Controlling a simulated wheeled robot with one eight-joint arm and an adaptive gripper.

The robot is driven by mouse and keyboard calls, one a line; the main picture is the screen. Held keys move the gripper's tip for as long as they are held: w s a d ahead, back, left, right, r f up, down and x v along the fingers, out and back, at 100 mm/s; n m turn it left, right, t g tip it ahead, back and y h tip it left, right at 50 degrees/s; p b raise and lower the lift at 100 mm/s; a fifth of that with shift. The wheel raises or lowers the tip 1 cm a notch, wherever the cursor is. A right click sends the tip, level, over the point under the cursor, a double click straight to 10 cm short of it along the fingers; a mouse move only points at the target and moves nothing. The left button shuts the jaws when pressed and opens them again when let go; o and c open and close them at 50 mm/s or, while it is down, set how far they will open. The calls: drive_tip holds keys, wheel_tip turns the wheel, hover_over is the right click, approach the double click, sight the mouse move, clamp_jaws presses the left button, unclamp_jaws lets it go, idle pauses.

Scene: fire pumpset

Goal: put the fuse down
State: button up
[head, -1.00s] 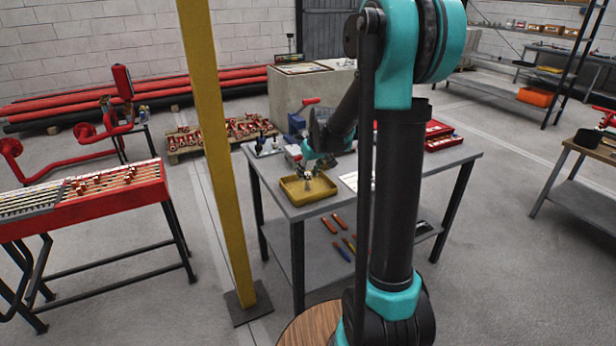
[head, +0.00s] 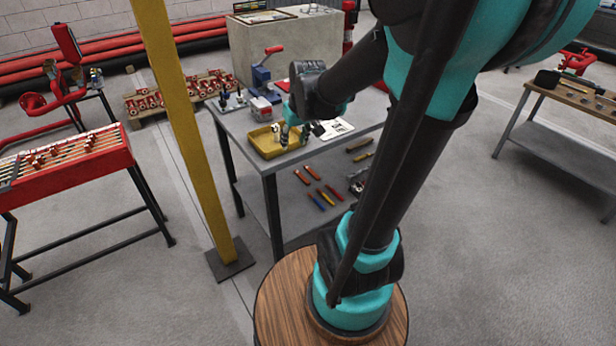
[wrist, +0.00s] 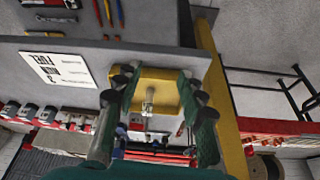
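A small pale fuse (wrist: 149,98) shows in the wrist view against the yellow tray (wrist: 174,76), between my fingers with a gap on each side. The tray also shows in the head view (head: 262,149), at the front left of the grey table. My gripper (wrist: 156,85) is open, its two green fingers spread wide and apart from the fuse. In the head view, my gripper (head: 298,133) is beside and partly over the tray's right side. My arm and wrist hide part of the table, and the fuse is hard to make out there.
A blue vise with a red handle (head: 262,75) and a clear red-based box (head: 261,108) stand behind the tray. A printed sheet (head: 332,129) lies to its right. Tools (head: 322,195) lie on the lower shelf. A yellow post (head: 185,130) stands left of the table.

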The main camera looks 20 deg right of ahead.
drive_tip(key=s+d+f+m, duration=0.1)
drive_tip(key=s+f, duration=0.3)
drive_tip(key=s, duration=0.3)
drive_tip(key=s+f+m, duration=0.1)
drive_tip(key=s+f, duration=0.3)
drive_tip(key=s, duration=0.4)
drive_tip(key=shift+d+f+h, duration=0.35)
drive_tip(key=shift+f+h, duration=0.05)
